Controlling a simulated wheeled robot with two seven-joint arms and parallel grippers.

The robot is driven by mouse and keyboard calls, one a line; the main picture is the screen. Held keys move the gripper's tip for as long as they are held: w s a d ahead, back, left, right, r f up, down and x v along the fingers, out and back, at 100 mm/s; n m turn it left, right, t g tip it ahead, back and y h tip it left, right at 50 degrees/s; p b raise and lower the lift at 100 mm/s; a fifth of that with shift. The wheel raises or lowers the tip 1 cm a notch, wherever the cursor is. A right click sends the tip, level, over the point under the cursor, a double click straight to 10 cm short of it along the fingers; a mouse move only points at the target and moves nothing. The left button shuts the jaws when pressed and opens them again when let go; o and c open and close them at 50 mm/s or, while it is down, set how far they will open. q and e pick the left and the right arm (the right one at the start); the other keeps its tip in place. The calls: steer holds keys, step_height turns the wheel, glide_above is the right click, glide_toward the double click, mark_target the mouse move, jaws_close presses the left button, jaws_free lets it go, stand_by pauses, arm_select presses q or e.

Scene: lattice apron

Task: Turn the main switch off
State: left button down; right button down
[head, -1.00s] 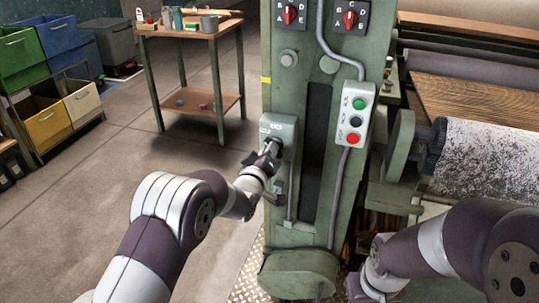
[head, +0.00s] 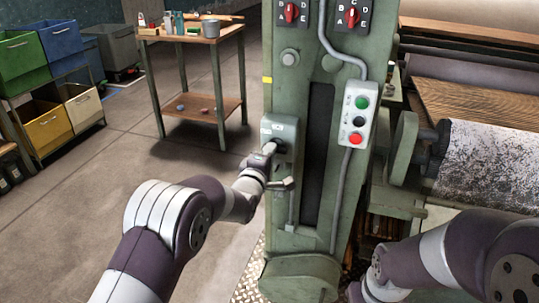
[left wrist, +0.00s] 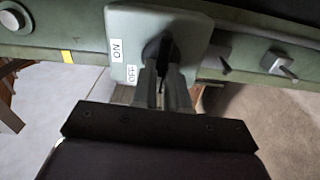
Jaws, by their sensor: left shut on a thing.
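The main switch is a grey-green box (head: 269,129) on the left side of the green machine column. In the left wrist view the box (left wrist: 128,30) carries an ON label (left wrist: 117,50) and an OFF label (left wrist: 131,74), with a round dark hub and a black handle (left wrist: 167,50). My left gripper (head: 272,147) reaches the front of the box. In the left wrist view its fingers (left wrist: 163,82) are shut on the black handle, one on each side. The fingers partly hide the handle, so its exact angle is hard to tell.
A button box (head: 358,114) with green, black and red buttons sits right of the switch. Red rotary selectors (head: 291,13) are above. A small lever (head: 283,184) juts out just below my left gripper. A wooden cart (head: 190,36) stands behind left; the floor between is clear.

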arm_select(q)
steer(key=shift+n, duration=0.4)
steer(key=c, duration=1.1)
jaws_free()
steer(key=shift+a, duration=0.1)
steer(key=shift+c, duration=0.2)
steer(key=p+v, duration=0.1)
steer(key=v, duration=1.1)
steer(key=shift+s, duration=0.35)
steer(key=shift+a, duration=0.1)
